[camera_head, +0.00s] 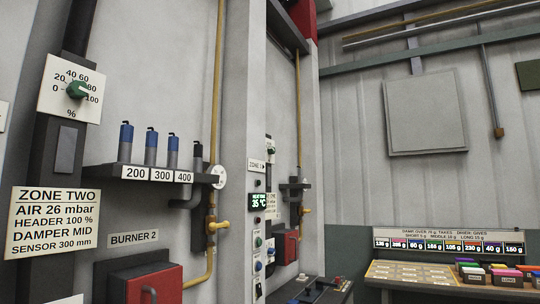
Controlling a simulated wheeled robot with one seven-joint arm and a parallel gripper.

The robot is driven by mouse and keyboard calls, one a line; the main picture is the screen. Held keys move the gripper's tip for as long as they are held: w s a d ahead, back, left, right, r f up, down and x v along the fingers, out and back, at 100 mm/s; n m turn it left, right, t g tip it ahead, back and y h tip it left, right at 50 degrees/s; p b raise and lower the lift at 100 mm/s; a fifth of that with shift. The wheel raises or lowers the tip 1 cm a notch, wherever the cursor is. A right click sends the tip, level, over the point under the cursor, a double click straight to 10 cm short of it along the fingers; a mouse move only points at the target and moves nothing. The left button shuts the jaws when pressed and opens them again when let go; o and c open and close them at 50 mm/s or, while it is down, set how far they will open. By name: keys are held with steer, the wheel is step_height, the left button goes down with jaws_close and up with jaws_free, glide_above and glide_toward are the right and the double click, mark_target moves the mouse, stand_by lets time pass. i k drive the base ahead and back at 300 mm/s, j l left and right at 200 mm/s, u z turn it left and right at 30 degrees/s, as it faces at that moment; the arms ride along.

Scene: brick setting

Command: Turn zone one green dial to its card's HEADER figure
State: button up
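A green dial (77,90) sits on a white percent plate (70,110) marked 0 to 100, at upper left. The white light patch on its knob lies toward 100, but I cannot tell its exact setting. The card (52,223) below reads ZONE TWO, AIR 26 mbar, HEADER 100 %, DAMPER MID, SENSOR 300 mm. A small sign (256,165) on the pillar seems to read ZONE with a figure too small to be sure of. Past the pillar, a pale card (271,206) is unreadable. No zone one green dial can be clearly made out. My gripper is not in view.
A shelf (150,173) holds blue and dark cylinders marked 200, 300, 400. A red box (150,283) is under the BURNER 2 label (133,238). The pillar (245,90) hides part of the farther bay. A table (420,276) with coloured blocks stands at right.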

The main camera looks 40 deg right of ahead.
mark_target(271, 150)
steer(key=i+l+z, duration=0.1)
steer(key=l, duration=0.35)
steer(key=i+l, duration=0.15)
steer(key=l, duration=0.25)
steer(key=i+l+z, duration=0.15)
steer(key=l, duration=0.3)
steer(key=i+l, duration=0.1)
steer(key=l, duration=0.3)
steer(key=i+l+z, duration=0.15)
steer(key=l, duration=0.25)
